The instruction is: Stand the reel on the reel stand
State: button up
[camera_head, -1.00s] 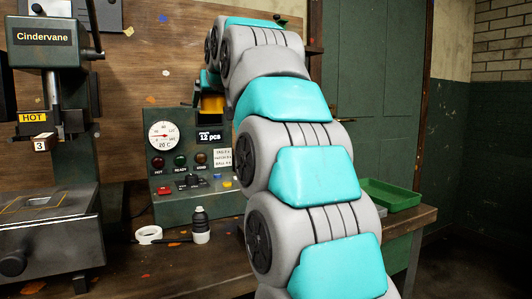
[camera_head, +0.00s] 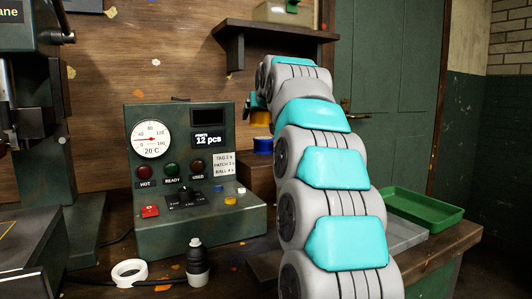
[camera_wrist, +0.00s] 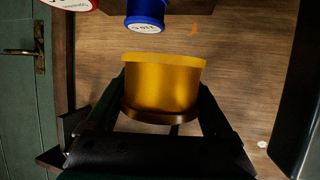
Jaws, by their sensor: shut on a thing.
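A golden-yellow reel (camera_wrist: 163,82) with a brown rim is held between the dark fingers of my gripper (camera_wrist: 163,98) in the wrist view. My gripper is shut on its sides. In the head view the yellow reel (camera_head: 261,117) shows small at the arm's far end, partly hidden by the arm. A blue reel (camera_head: 263,145) shows just below it; it also shows at the top of the wrist view (camera_wrist: 145,14), apart from the held reel. A brown wooden block (camera_head: 258,172), possibly the reel stand, is below the blue reel, largely hidden by my arm.
A green control box (camera_head: 195,185) with a dial stands left of my arm. A white ring (camera_head: 129,272) and a dark bottle (camera_head: 197,262) are in front of it. A wall shelf (camera_head: 275,33) is above. A green tray (camera_head: 422,208) lies at right. A red labelled thing (camera_wrist: 70,4) is at the wrist view's top.

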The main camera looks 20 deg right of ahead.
aim_at(260, 159)
jog(key=shift+w+f, duration=0.2)
jog(key=shift+f, duration=0.05)
notch_tip(260, 159, down, 9)
jog(key=b, duration=0.7)
jog(key=shift+f, duration=0.15)
jog(key=shift+f, duration=0.15)
jog(key=o, duration=1)
jog(key=shift+s, duration=0.1)
jog(key=v, duration=1.2)
jog(key=shift+b, duration=0.3)
